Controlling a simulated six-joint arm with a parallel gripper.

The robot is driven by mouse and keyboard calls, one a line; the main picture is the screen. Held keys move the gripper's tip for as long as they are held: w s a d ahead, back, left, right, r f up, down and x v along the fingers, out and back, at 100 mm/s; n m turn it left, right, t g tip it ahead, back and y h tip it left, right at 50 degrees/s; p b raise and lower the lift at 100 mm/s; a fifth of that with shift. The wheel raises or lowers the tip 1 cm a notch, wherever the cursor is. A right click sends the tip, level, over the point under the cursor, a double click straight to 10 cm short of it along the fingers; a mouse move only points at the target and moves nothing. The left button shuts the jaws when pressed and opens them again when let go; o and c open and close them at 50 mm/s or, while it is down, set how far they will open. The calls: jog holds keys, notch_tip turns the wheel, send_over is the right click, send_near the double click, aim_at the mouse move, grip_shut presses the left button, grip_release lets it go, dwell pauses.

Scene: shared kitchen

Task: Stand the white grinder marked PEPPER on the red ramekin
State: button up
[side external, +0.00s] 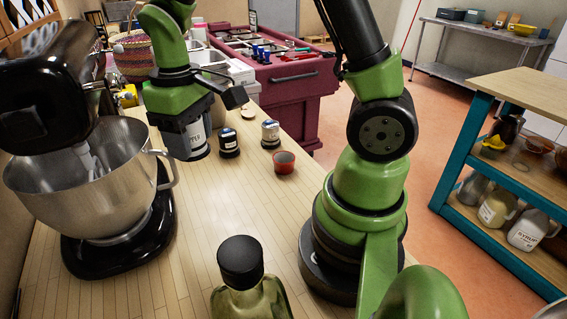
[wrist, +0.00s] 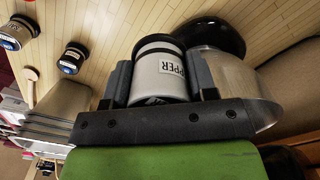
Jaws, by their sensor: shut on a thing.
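My gripper (side external: 196,112) is shut on the white grinder marked PEPPER (side external: 192,142), at the left of the counter beside the mixer. In the wrist view the grinder (wrist: 152,84) sits between the two fingers of my gripper (wrist: 164,78), its label partly showing as "PPER". It looks roughly upright in the side view; the gap between its black base and the counter is hard to judge. The red ramekin (side external: 284,166) stands on the counter to the right of the grinder, apart from it, with nothing seen on it. The ramekin is not visible in the wrist view.
The mixer bowl (side external: 90,195) is close on the left. A dark-capped bottle (side external: 240,262) stands in front. The middle counter (side external: 225,205) is clear.

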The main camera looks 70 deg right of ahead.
dwell(0.3)
jog(key=s+d+f+m, duration=0.2)
jog(key=s+d+f, duration=0.1)
jog(key=d, duration=0.4)
jog(key=s+d+f+m, duration=0.1)
jog(key=s+d+f, duration=0.15)
jog(key=d, duration=0.45)
jog(key=s+d+f+m, duration=0.2)
jog(key=s+d, duration=0.1)
jog(key=d, duration=0.5)
jog(key=shift+s+a+f, duration=0.1)
jog(key=shift+a+f, duration=0.05)
jog(key=shift+f, duration=1.2)
jog(key=shift+s+a+f, duration=0.1)
jog(key=shift+f, duration=1.2)
jog(key=shift+f, duration=0.55)
jog(key=o, duration=0.8)
jog(key=shift+r, duration=5.5)
